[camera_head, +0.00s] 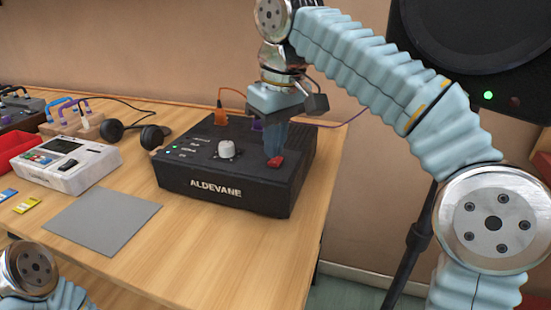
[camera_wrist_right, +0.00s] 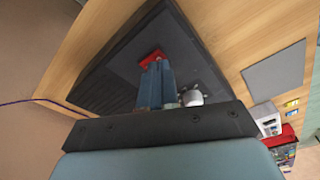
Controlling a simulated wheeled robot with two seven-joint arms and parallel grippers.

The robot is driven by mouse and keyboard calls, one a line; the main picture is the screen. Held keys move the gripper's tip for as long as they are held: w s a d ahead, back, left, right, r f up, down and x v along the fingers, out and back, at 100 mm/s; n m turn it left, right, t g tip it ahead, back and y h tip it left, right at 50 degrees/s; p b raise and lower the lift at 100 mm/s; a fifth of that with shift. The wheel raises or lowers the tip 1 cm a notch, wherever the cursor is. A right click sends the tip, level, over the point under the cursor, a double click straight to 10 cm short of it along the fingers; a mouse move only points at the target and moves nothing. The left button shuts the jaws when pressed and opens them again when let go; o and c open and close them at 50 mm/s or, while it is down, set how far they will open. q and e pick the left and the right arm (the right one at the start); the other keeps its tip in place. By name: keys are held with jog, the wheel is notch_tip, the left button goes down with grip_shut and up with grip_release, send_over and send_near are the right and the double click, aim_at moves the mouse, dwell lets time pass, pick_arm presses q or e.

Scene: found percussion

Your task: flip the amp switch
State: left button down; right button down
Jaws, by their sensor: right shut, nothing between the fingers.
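The amp (camera_head: 236,200) is a black box marked ALDEVANE at the right end of the wooden table. Its red switch (camera_head: 275,161) sits on the top near the right side, and a white knob (camera_head: 227,149) stands left of it. My right gripper (camera_head: 273,153) points down over the amp, shut and empty, its fingertips at or just above the red switch. In the right wrist view the fingertips overlap the near edge of the red switch (camera_wrist_right: 152,57); I cannot tell if they touch. My left gripper is not in view; only part of my left arm shows at the lower left.
A grey mat (camera_head: 102,220) lies in front left of the amp. A white device (camera_head: 68,165), black headphones (camera_head: 133,133) and a red tray (camera_head: 14,149) are further left. Orange and purple cables plug in at the amp's back. A large speaker (camera_head: 480,50) stands at right.

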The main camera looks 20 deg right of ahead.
aim_at(275, 162)
jog(key=shift+f+b, duration=0.5)
jog(key=shift+f, duration=0.2)
notch_tip(275, 162, up, 3)
jog(key=p, duration=0.3)
jog(key=shift+r, duration=2.05)
